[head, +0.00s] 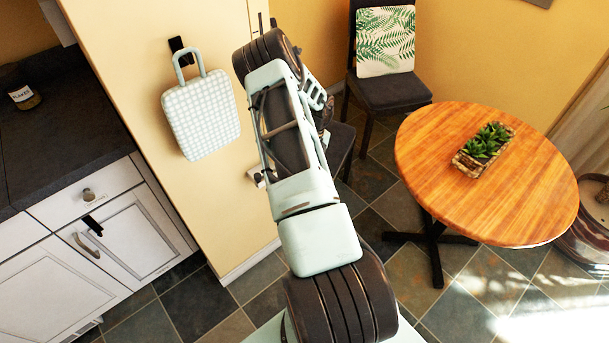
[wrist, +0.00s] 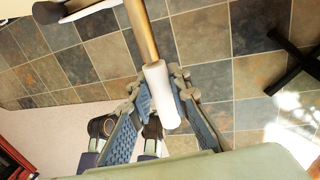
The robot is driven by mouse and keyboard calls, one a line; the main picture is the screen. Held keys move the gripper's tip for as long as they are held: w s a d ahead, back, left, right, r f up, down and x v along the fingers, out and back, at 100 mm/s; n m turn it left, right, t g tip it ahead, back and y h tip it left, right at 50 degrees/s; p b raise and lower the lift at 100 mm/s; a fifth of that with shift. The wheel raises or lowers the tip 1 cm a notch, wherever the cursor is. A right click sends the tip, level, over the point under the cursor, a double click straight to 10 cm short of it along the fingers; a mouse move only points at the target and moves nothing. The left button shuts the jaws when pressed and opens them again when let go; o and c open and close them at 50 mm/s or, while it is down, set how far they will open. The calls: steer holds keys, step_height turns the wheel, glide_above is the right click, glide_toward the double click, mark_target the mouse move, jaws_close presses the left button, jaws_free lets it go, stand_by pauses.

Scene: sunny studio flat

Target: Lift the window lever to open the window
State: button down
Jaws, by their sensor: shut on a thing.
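In the wrist view, a brass-coloured rod (wrist: 142,32) ends in a white cylindrical grip (wrist: 160,90). It looks like the lever, though no window frame or pane shows in either view. My gripper (wrist: 155,98) has its two blue-padded fingers on either side of the white grip and is shut on it. The grip's end sticks out between the fingers. In the head view my arm reaches up the middle of the picture, and the fingers and the lever are not clearly visible there.
A round wooden table (head: 420,150) with a planter (head: 483,148) stands at right. A dark chair (head: 390,92) with a leaf-print cushion (head: 385,40) is behind. A checked bag (head: 202,115) hangs on the cream panel at left, beside a dark counter (head: 60,130). Tiled floor (head: 190,298) lies between.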

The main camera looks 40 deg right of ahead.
steer(key=shift+d+r, duration=0.1)
steer(key=shift+d, duration=0.05)
steer(key=c, duration=1.8)
jaws_free()
step_height(320, 180, up, 12)
steer(key=d, duration=0.2)
steer(key=shift+w, duration=0.15)
